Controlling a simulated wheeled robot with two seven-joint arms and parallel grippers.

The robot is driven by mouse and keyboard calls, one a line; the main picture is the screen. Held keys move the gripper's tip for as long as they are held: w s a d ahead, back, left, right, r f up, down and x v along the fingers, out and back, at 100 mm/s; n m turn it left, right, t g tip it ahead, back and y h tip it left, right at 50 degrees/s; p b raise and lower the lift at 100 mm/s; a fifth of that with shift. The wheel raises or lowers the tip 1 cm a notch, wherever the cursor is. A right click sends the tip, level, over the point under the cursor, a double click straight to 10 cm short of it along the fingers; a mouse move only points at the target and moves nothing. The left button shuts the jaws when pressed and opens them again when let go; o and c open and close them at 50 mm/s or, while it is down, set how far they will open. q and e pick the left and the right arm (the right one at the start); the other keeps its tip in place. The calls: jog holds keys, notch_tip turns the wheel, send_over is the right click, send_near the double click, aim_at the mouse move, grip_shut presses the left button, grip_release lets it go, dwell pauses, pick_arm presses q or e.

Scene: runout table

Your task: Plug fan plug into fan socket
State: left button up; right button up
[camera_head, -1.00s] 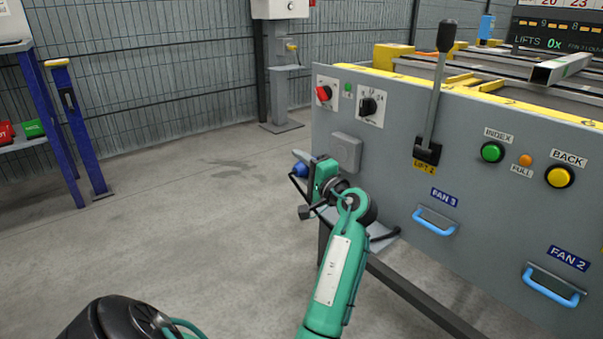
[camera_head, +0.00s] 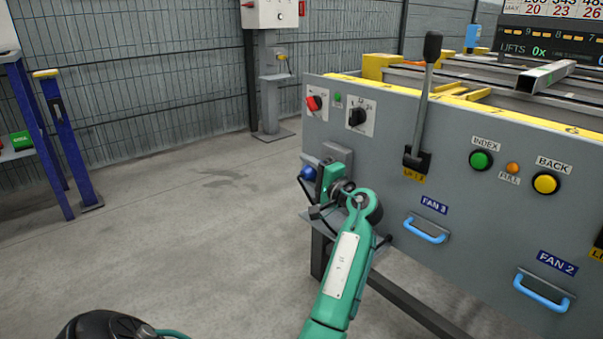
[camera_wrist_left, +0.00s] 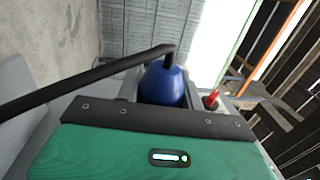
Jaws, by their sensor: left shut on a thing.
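The blue fan plug (camera_head: 307,173) is held at the end of my left gripper (camera_head: 322,178), in front of the left end of the grey panel. In the left wrist view the rounded blue plug (camera_wrist_left: 163,86) stands beyond the dark edge of the green gripper body, with its black cable (camera_wrist_left: 90,78) running off to the left. The jaws are shut on it; the fingertips are largely hidden. A grey box (camera_head: 338,153), which looks like the socket, sits on the panel just behind the gripper and is partly covered. I cannot tell whether plug and box touch. My right gripper is not in view.
The grey panel (camera_head: 450,130) carries a red switch (camera_head: 314,103), a black switch (camera_head: 357,116), a lift lever (camera_head: 423,95), buttons and blue handles (camera_head: 426,230). A small shelf sits below the gripper. Open floor (camera_head: 200,240) lies to the left.

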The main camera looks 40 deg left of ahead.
pick_arm(q)
jog(key=shift+w, duration=0.25)
jog(key=shift+r+p, duration=0.1)
jog(key=shift+p, duration=0.95)
dwell(1.5)
jog(key=shift+w+d, duration=0.2)
jog(key=shift+w, duration=1.45)
jog(key=o, duration=1.1)
jog(key=shift+o, duration=0.2)
